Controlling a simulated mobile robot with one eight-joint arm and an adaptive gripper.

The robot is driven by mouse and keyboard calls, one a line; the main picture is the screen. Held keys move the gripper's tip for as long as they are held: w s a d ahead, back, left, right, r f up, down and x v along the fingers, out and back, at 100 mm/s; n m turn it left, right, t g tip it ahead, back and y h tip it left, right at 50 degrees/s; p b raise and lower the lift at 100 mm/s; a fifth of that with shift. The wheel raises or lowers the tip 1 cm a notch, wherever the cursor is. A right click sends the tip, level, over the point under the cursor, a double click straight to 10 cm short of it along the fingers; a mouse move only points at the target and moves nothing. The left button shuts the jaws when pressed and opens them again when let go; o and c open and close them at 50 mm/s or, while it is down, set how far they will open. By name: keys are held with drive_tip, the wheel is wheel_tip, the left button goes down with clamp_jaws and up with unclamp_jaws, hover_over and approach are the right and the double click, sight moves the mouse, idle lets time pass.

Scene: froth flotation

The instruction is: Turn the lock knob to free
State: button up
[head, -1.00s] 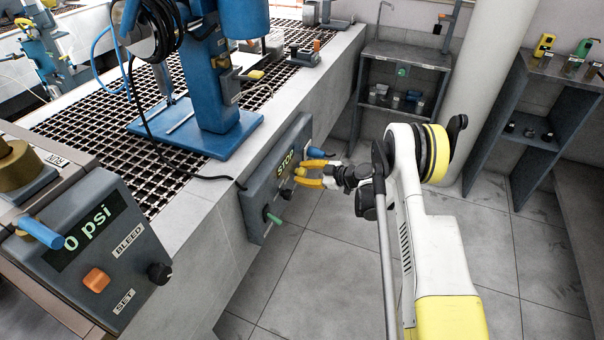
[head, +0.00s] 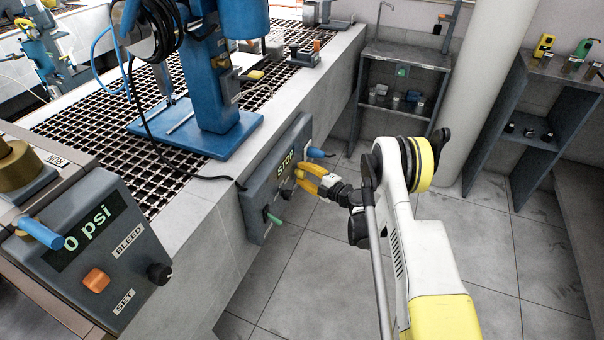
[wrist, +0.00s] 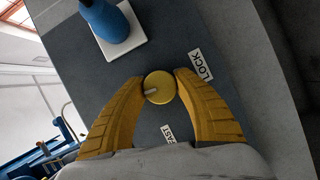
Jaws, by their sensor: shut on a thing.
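The lock knob (wrist: 159,82) is a round yellow disc with a small pale mark, on the dark grey panel (head: 262,182). In the wrist view the mark lies on the disc's lower left, and the LOCK label (wrist: 201,65) is at its upper right. My gripper (wrist: 160,89) has its two yellow fingers shut on the knob, one on each side. In the head view my gripper (head: 302,178) is against the panel's right part, below the blue handle, and hides the knob.
A blue handle (wrist: 106,22) on a white plate sits near the knob. Open floor lies right of the panel.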

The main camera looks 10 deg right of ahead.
drive_tip(key=shift+n, duration=0.6)
drive_tip(key=o, duration=1.2)
